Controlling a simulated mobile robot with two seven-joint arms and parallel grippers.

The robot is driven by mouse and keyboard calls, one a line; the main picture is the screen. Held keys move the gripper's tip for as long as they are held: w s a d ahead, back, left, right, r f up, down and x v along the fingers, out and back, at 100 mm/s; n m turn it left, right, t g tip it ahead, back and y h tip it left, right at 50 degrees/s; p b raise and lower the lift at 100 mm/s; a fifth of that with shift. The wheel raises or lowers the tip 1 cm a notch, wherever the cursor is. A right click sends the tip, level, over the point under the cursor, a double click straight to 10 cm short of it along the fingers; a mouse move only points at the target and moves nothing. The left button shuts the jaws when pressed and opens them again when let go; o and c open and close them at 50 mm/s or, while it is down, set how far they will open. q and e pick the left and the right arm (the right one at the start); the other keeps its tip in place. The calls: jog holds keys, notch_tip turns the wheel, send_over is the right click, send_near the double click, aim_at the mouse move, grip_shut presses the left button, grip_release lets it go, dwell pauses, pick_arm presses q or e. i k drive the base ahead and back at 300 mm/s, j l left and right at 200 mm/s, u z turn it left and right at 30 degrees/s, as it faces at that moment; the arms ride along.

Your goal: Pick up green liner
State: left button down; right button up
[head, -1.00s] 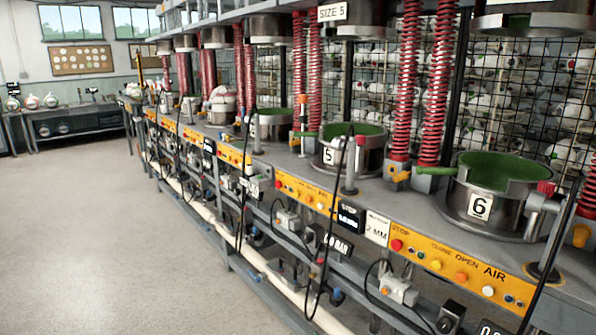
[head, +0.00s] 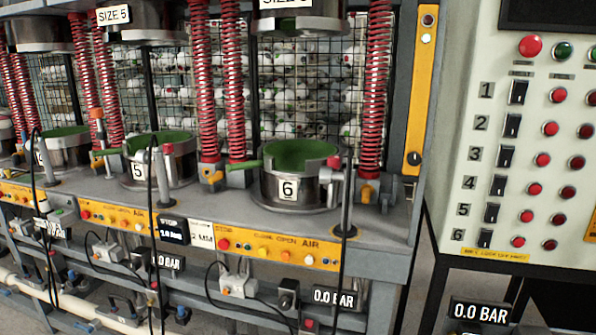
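A green liner (head: 300,152) lines the inside of the metal press cup marked 6 (head: 272,187), and a green tab of it sticks out over the cup's left rim. Another green liner (head: 165,142) lies in the cup marked 5 (head: 133,170), also with a tab to the left. A third green liner (head: 66,132) shows in a cup farther left. The upper mold of station 6 is raised above its cup, with red springs on both sides. Neither of my grippers is in view.
A yellow button strip (head: 270,250) runs along the bench front, with black cables and upright posts before it. A white control panel (head: 520,150) with numbered switches stands at the right. Wire mesh with white balls behind it closes the back.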

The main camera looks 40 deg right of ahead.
aim_at(289, 155)
jog(key=z, duration=0.25)
jog(key=i+j+z, duration=0.25)
jog(key=z, duration=0.15)
jog(key=i+j+z, duration=0.25)
jog(key=z, duration=0.2)
jog(key=j, duration=0.1)
